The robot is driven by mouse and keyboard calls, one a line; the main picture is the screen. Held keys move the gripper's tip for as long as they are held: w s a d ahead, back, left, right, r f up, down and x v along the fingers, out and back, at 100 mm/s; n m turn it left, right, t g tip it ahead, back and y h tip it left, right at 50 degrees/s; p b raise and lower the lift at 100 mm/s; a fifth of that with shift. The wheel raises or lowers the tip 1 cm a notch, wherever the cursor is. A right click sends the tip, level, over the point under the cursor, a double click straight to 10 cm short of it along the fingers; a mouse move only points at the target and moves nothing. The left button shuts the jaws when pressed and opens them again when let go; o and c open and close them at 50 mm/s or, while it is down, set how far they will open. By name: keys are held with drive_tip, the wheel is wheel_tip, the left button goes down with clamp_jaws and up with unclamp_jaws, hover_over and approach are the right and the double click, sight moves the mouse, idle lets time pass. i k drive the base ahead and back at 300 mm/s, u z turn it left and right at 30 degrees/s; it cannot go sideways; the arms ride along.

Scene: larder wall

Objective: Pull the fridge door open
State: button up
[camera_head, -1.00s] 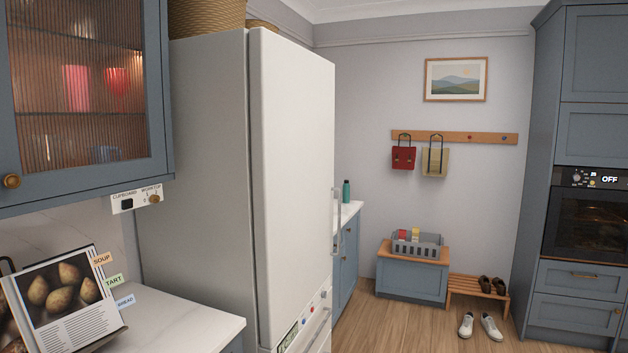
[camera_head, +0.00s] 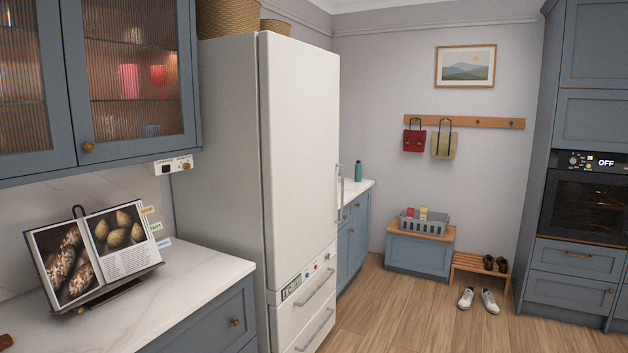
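The tall white fridge (camera_head: 222,150) stands left of centre, seen from its left side and front. Its upper door (camera_head: 302,150) looks shut, flush with the body. A vertical bar handle (camera_head: 340,191) is on the door's right edge. Below it are two drawer fronts with slanting bar handles (camera_head: 316,285). Small magnets and a label (camera_head: 291,287) sit on the front below the door. My gripper is not in view.
A worktop (camera_head: 190,295) with a cookbook on a stand (camera_head: 95,255) lies left of the fridge, under glass-door cupboards (camera_head: 135,70). The wooden floor (camera_head: 400,310) in front is clear. A bench with a grey crate (camera_head: 423,226) and a shoe rack (camera_head: 480,272) stand at the back wall.

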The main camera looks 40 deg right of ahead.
sight(300, 81)
drive_tip(key=z, duration=0.75)
drive_tip(key=i, duration=0.7)
drive_tip(key=z, duration=1.2)
drive_tip(key=i, duration=1.7)
drive_tip(key=u, duration=1.2)
drive_tip(key=i, duration=0.7)
drive_tip(key=u, duration=0.7)
